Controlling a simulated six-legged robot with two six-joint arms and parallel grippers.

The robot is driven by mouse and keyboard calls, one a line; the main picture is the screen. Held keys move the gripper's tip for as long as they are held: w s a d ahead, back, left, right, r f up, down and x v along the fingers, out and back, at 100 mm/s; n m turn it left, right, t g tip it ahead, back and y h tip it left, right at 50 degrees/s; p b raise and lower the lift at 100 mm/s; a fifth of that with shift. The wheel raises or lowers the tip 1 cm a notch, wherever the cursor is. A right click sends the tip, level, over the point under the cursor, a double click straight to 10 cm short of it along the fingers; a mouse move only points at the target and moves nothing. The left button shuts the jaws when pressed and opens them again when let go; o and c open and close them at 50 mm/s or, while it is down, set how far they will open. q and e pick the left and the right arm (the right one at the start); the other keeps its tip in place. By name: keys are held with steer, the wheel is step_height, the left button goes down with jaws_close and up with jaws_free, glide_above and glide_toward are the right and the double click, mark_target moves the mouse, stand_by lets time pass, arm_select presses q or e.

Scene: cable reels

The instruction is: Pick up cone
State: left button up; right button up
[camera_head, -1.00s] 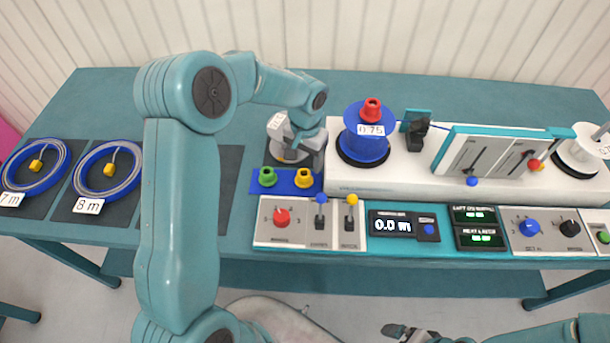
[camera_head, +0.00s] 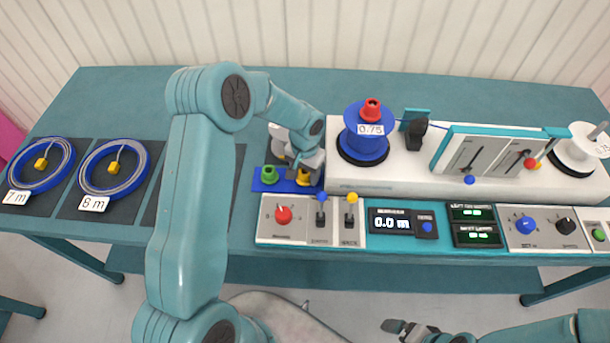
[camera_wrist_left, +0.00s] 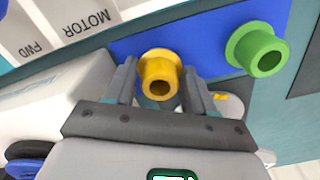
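A yellow cone (camera_head: 304,177) stands on a blue holder (camera_head: 286,184), beside a green cone (camera_head: 269,175). A red cone (camera_head: 371,110) sits on top of the blue reel marked 0.75 (camera_head: 366,143). My left gripper (camera_head: 299,168) is over the yellow cone and partly hides it. In the left wrist view the yellow cone (camera_wrist_left: 160,73) is between the two open fingers, with narrow gaps at its sides; the green cone (camera_wrist_left: 258,50) is outside them to the right. My right gripper (camera_head: 398,327) is low in the head view, apart from the table; its finger opening is unclear.
A control panel with knobs and levers (camera_head: 268,236) lies in front of the holder. The white machine base (camera_head: 430,175) is to its right. The back of the table (camera_head: 130,90) is clear.

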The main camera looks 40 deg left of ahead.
arm_select(q)
steer(key=shift+w+r, duration=0.1)
steer(key=shift+r, duration=0.5)
step_height(320, 180, up, 19)
steer(key=shift+f+b, duration=0.1)
steer(key=shift+b, duration=0.85)
steer(key=shift+o, duration=0.6)
steer(key=shift+c, duration=0.7)
